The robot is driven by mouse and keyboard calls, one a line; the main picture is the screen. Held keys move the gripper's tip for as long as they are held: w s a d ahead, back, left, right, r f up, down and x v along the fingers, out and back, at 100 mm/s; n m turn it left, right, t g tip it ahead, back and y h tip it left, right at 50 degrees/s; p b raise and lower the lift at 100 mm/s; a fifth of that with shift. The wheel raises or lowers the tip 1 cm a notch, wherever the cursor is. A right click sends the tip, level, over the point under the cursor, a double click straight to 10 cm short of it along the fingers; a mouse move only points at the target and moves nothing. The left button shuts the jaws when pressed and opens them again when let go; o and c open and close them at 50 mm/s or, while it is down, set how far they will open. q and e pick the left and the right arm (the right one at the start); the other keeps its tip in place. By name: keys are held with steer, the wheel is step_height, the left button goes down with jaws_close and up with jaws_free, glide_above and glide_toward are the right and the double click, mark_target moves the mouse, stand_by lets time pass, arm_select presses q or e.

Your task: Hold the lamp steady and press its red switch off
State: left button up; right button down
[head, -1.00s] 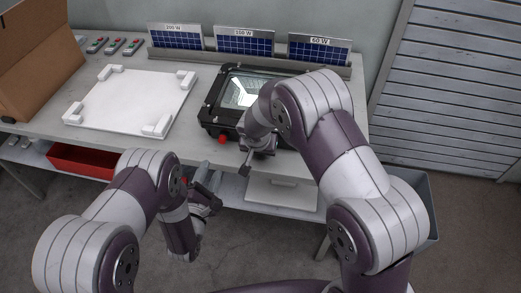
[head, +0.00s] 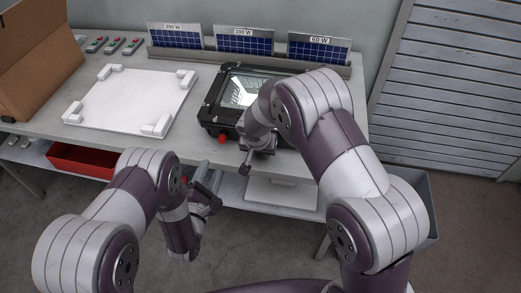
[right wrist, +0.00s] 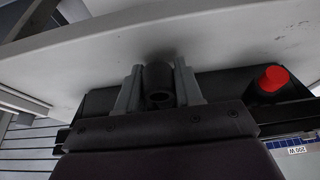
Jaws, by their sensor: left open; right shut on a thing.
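The black floodlight lamp (head: 212,107) lies on the table with its glass face up and a bright reflector inside. Its red switch (head: 222,139) sticks out of the front side and shows in the right wrist view (right wrist: 272,78). My right gripper (right wrist: 159,88) is shut on a dark round stub (right wrist: 158,80) on the lamp's side, beside the switch; my right arm hides part of the lamp in the head view. My left gripper (head: 211,196) is open and empty, below and in front of the table edge, apart from the lamp.
A white board with corner blocks (head: 130,98) lies left of the lamp. Solar panels with watt labels (head: 245,42) stand behind it. A cardboard box (head: 38,65), small switch boxes (head: 115,46) and a red bin (head: 82,160) are at the left. A grey bin (head: 425,190) stands at the right.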

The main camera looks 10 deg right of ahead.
stand_by(0.5)
steer(key=c, duration=0.9)
jaws_free()
steer(key=shift+c, duration=0.2)
steer(key=c, duration=0.9)
arm_select(q)
jaws_close()
stand_by(0.6)
